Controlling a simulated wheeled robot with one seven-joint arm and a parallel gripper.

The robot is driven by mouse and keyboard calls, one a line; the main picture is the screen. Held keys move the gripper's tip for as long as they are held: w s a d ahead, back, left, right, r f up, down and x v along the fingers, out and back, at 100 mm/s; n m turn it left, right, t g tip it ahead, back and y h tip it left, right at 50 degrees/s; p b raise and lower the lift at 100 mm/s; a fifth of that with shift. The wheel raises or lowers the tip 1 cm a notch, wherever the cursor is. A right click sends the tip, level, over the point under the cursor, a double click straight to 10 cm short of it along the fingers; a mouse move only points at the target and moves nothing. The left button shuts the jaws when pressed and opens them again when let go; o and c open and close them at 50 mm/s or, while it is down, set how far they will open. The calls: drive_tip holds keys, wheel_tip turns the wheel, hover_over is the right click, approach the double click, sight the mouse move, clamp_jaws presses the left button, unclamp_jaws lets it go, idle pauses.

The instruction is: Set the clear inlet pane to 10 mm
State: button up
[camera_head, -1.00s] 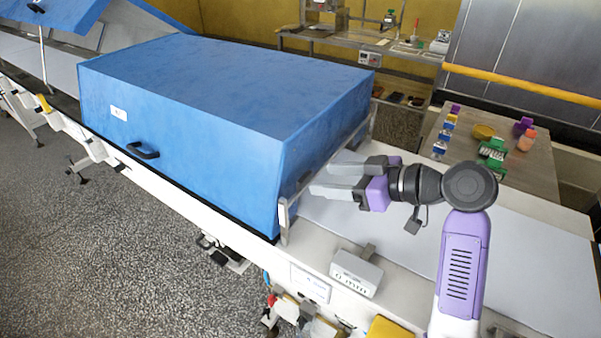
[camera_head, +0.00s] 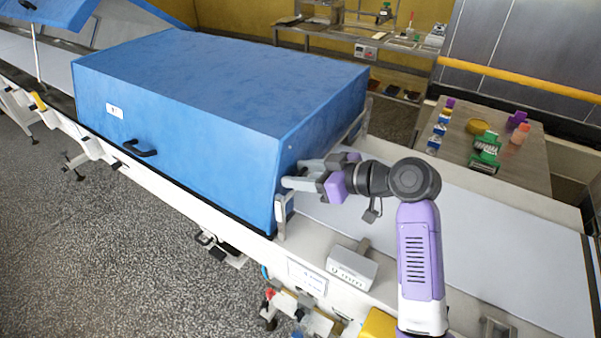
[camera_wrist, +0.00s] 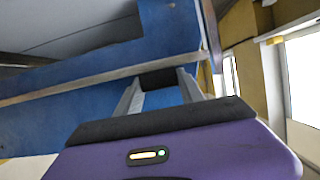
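The clear inlet pane stands at the right end of the blue hood (camera_head: 220,85). Its clear sheet is hard to make out against the blue. A metal end post (camera_head: 280,215) shows at the near side, and a pale bar (camera_wrist: 80,84) crosses the wrist view. My gripper (camera_head: 299,174) is at the hood's end, between the near and far posts. Its two fingers also show in the wrist view (camera_wrist: 159,88), apart, pointing at the bar, with a dark patch between them. I cannot tell whether they touch the bar. A grey readout box (camera_head: 351,268) seems to read 0 mm.
A pale belt (camera_head: 480,235) runs out to the right beneath my arm. A side table (camera_head: 510,165) with small coloured items stands behind it. A yellow rail (camera_head: 520,80) and a metal bench (camera_head: 340,38) are farther back.

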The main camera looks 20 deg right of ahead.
clamp_jaws()
drive_tip(key=shift+f+b, duration=1.25)
drive_tip(key=shift+f, duration=0.3)
drive_tip(key=o, duration=0.7)
unclamp_jaws()
drive_tip(key=shift+r, duration=0.1)
drive_tip(key=b+v, duration=0.1)
drive_tip(key=v, duration=0.7)
